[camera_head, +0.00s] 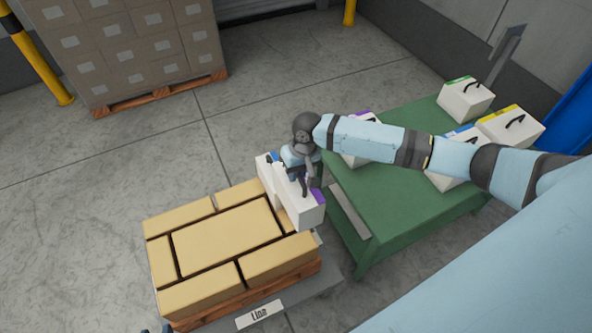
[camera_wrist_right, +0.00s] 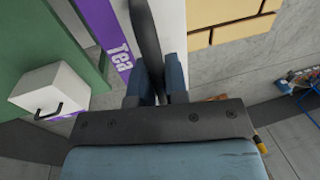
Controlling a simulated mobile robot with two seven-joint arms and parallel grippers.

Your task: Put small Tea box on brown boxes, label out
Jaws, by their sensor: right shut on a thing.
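My right gripper (camera_head: 303,182) is shut on the black handle (camera_wrist_right: 146,40) of a white Tea box (camera_head: 303,212) with a purple label strip. In the right wrist view the purple strip (camera_wrist_right: 108,30) reads "Tea". The box hangs at the right edge of the brown boxes (camera_head: 225,237), on the side facing the green table; I cannot tell whether it touches them. Another white surface with a blue patch (camera_head: 265,168) shows just behind the gripper, partly hidden.
The green table (camera_head: 400,215) stands close on the right, with several white handled boxes, such as one with a green strip (camera_head: 465,98) and one with a yellow strip (camera_head: 510,125). A tall stack of brown cartons (camera_head: 130,50) and yellow posts stand behind. Floor on the left is clear.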

